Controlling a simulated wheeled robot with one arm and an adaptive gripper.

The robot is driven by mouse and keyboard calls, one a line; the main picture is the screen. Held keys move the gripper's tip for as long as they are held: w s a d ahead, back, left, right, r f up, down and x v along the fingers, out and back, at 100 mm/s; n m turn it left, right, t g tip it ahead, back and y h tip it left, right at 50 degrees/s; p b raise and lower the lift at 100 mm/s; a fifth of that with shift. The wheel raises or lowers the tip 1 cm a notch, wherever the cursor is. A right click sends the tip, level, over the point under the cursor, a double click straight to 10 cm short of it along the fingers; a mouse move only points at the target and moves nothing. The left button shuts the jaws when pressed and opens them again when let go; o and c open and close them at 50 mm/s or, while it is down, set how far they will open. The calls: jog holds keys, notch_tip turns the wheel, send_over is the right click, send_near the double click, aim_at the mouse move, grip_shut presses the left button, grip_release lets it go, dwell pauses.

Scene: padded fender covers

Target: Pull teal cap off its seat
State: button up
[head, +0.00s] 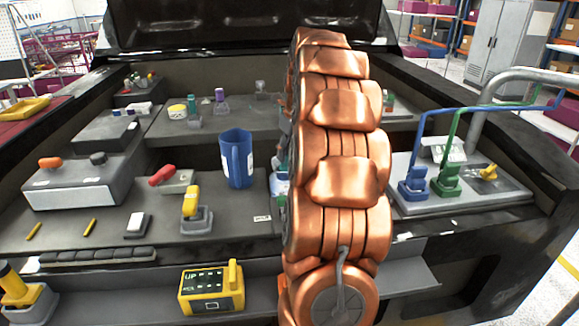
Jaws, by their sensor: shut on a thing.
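My copper-coloured arm (340,160) reaches up the middle of the view and covers much of the bench behind it. My gripper is hidden behind the arm, so its fingers and anything in them cannot be seen. A pale teal piece (281,184) shows at the arm's left edge, right of the blue mug. It is mostly covered, and I cannot tell whether it is the teal cap or whether it sits on a seat. No other clearly teal cap is visible.
A blue mug (237,160) stands close left of my arm. A yellow-handled piece (191,203) and a yellow box (211,288) are nearer. At right, a grey tray (490,190) holds blue and green hooked pieces. A raised dark lid (200,22) spans the back.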

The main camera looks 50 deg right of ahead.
jog(key=shift+r+p, duration=0.7)
jog(key=shift+r, duration=0.9)
jog(key=shift+r, duration=0.2)
jog(key=shift+r+p, duration=0.75)
jog(key=shift+r, duration=0.75)
